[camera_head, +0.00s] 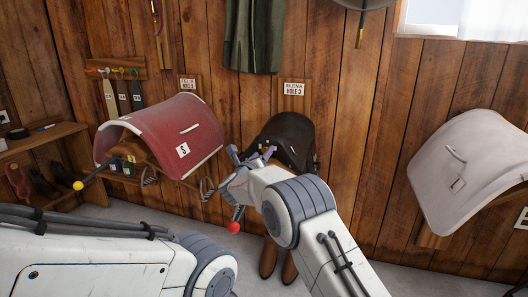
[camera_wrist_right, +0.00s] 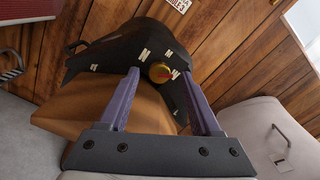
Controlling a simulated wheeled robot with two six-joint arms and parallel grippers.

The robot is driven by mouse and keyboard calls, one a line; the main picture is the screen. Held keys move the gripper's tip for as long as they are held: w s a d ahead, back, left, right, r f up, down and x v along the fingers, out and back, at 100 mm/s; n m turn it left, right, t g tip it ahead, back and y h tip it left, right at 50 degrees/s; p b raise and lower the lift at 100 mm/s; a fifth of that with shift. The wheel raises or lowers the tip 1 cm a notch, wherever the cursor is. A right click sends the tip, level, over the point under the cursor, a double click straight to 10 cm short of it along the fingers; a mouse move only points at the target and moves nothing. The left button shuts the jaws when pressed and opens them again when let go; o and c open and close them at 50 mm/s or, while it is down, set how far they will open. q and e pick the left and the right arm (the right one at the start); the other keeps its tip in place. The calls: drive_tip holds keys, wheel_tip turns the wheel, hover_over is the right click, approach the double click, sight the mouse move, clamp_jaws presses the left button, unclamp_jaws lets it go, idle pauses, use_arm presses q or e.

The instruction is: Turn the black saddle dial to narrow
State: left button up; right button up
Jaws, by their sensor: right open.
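The black saddle (camera_head: 292,130) sits on a rack against the wooden wall, below a sign reading ELENA HOLE 3. It fills the upper middle of the right wrist view (camera_wrist_right: 110,52). A round brass-coloured dial (camera_wrist_right: 159,72) with a red mark is on its front, with pale letters around it. The red mark lies on the dial's right side; the exact letter it indicates is unclear. My right gripper (camera_head: 250,157) is in front of the saddle. In the wrist view its open fingers (camera_wrist_right: 160,75) stand either side of the dial; contact cannot be told. My left gripper is out of view.
A red saddle (camera_head: 165,130) is on a rack to the left, and a pale saddle (camera_head: 470,165) is on the right. Brown boots (camera_head: 268,262) stand on the floor below the black saddle. A wooden shelf (camera_head: 40,143) is at far left.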

sight(266, 149)
drive_tip(key=shift+x, duration=1.15)
clamp_jaws()
